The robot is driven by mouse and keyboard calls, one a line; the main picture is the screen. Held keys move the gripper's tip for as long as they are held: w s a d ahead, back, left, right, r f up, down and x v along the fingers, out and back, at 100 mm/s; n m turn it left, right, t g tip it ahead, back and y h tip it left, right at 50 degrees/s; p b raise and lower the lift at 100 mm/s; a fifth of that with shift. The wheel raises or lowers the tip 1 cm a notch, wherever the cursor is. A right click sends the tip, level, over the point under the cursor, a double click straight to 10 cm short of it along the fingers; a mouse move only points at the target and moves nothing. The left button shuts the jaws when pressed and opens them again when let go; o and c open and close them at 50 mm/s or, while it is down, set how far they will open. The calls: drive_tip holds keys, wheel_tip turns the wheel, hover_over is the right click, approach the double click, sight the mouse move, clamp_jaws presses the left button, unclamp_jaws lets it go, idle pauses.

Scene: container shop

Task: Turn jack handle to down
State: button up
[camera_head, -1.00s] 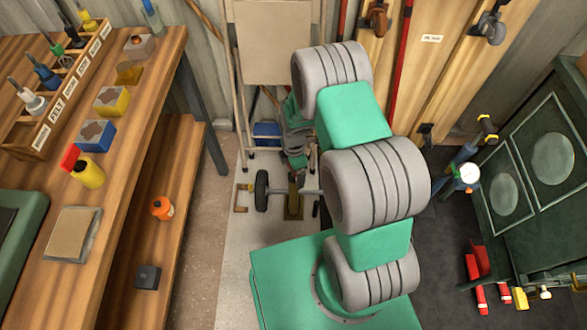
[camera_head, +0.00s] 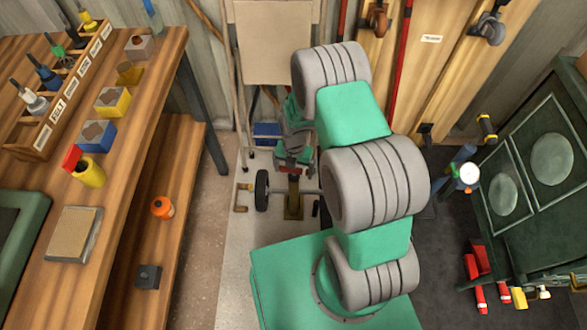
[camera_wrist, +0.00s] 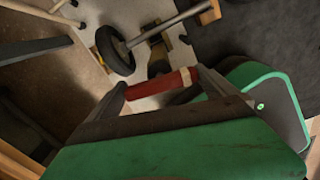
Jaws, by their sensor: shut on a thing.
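In the wrist view, the jack handle shows as a red grip (camera_wrist: 163,91) with a pale end. It lies between the two fingers of my gripper (camera_wrist: 158,93), which is shut on it. The jack's dark wheel (camera_wrist: 114,50) and metal axle (camera_wrist: 160,29) are just beyond the handle. In the head view, the jack's brass-coloured middle part (camera_head: 293,203) stands on the pale floor strip, with its wheel (camera_head: 262,190) to the left. My gripper (camera_head: 293,164) is above it there, and the handle is mostly hidden.
A wooden workbench (camera_head: 128,130) with a lower shelf (camera_head: 192,165) runs along the left. A beige panel on legs (camera_head: 273,45) stands behind the jack. A blue box (camera_head: 267,131) sits on the floor there. A dark green cabinet (camera_head: 530,165) stands at the right.

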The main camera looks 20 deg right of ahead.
drive_tip(key=shift+w+r+n, duration=0.1)
drive_tip(key=shift+n, duration=1.1)
drive_tip(key=o, duration=1)
wheel_tip(320, 180, up, 8)
drive_tip(key=shift+f+p, duration=0.1)
drive_tip(key=shift+p, duration=1)
